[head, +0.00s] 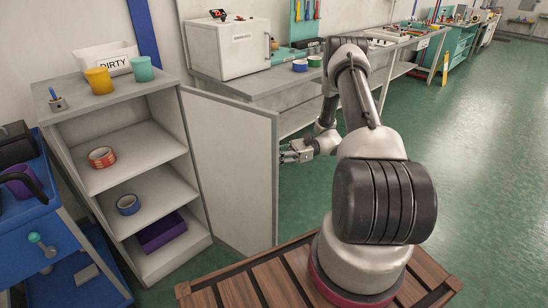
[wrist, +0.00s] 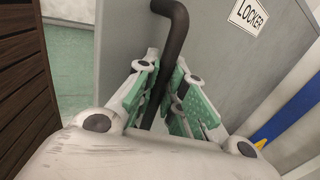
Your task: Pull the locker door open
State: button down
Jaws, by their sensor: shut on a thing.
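The locker (head: 145,180) is grey with open shelves. Its door (head: 235,165) stands wide open, swung out to the right from the locker's right front edge. My gripper (head: 292,155) is at the door's free edge, on its outer side. In the wrist view the door's face (wrist: 215,62) carries a LOCKER label (wrist: 249,15) and a dark bent bar handle (wrist: 174,38). In the wrist view my gripper (wrist: 167,72) has the handle between its green-padded fingers and is shut on it. The handle is hidden behind the door in the head view.
The locker shelves hold an orange tape roll (head: 102,157), a blue tape roll (head: 128,204) and a purple box (head: 160,231). Cups and a DIRTY bin (head: 106,58) stand on top. A blue cart (head: 60,235) is at left. A workbench (head: 250,87) stands behind; green floor is clear at right.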

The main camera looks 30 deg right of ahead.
jog(key=shift+s, duration=0.1)
jog(key=c, duration=1.5)
grip_release()
jog(key=s+d, duration=0.1)
jog(key=d, duration=1.1)
jog(key=shift+s, duration=0.1)
